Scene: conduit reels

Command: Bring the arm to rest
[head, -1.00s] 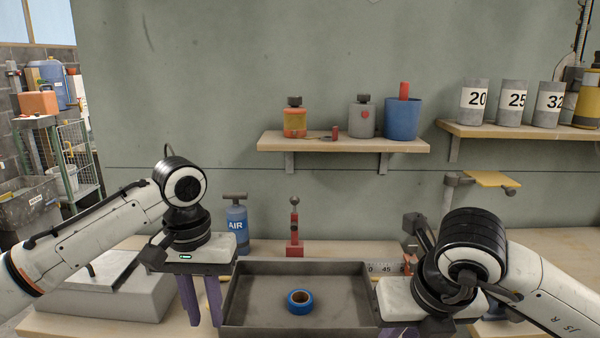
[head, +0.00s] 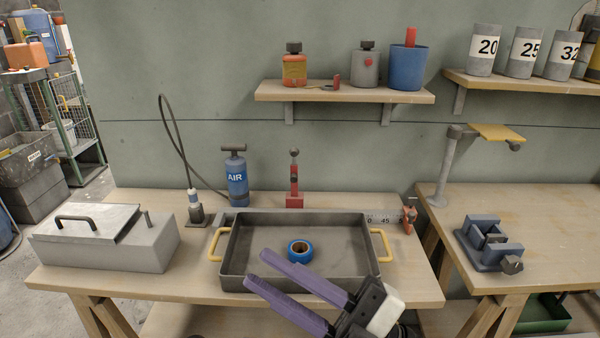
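My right gripper (head: 258,270) reaches in from the bottom centre of the head view, its two purple fingers pointing up and left. The fingers are apart with nothing between them. They cross in front of the near rim of a dark grey tray (head: 240,243) with yellow handles. A blue tape roll (head: 300,251) lies in the tray, beyond the fingers. Whether the fingers touch the tray I cannot tell. My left gripper is not in view.
A grey lidded box (head: 110,250) stands left on the bench. A blue air pump (head: 236,178) and a red stand (head: 294,185) are behind the tray. A blue vise (head: 490,245) sits on the right bench (head: 545,215). Shelves with containers hang above.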

